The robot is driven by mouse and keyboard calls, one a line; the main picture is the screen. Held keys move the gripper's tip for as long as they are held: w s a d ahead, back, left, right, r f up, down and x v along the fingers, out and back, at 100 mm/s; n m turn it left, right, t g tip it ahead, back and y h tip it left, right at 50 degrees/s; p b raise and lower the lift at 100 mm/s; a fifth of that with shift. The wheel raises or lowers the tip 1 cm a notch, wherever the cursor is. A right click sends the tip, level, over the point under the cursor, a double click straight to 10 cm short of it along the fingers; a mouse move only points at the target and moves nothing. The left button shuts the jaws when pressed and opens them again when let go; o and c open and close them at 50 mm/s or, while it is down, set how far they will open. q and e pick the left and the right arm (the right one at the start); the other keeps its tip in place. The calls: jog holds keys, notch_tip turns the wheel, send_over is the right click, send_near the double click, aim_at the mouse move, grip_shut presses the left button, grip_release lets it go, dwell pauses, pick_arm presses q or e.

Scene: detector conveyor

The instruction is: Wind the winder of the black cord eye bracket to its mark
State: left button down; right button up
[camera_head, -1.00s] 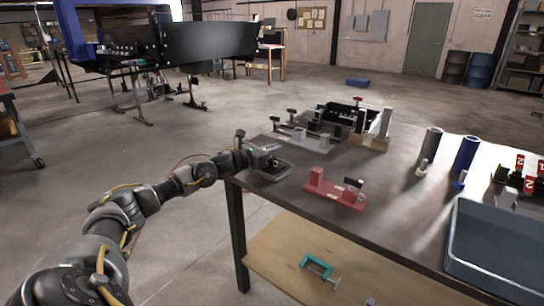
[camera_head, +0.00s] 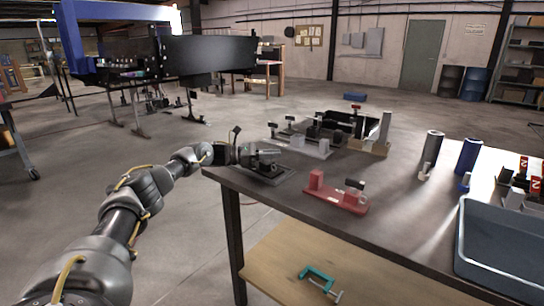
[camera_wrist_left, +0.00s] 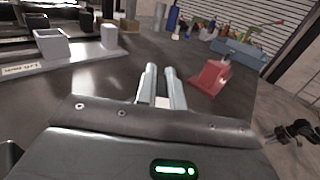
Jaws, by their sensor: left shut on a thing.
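A dark bracket base (camera_head: 272,174) lies near the bench's left corner in the head view. It looks like the black cord eye bracket, but my gripper covers most of it. My left gripper (camera_head: 268,156) is low over this base. In the left wrist view its two fingers (camera_wrist_left: 160,85) are close together, shut on a small part that they mostly hide; I take it for the winder. A thin dark upright piece (camera_head: 236,133) stands beside the gripper. The mark cannot be made out.
A red bracket (camera_head: 336,198) stands to the right, also in the wrist view (camera_wrist_left: 209,77). A grey bracket (camera_head: 305,148) and a black open box (camera_head: 351,125) are behind. Two cylinders, a blue-grey tray (camera_head: 500,262) and a lower shelf with a teal clamp (camera_head: 318,278) are further right and below.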

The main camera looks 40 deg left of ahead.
dwell(0.3)
pick_arm(q)
jog(key=c, duration=1.5)
grip_release()
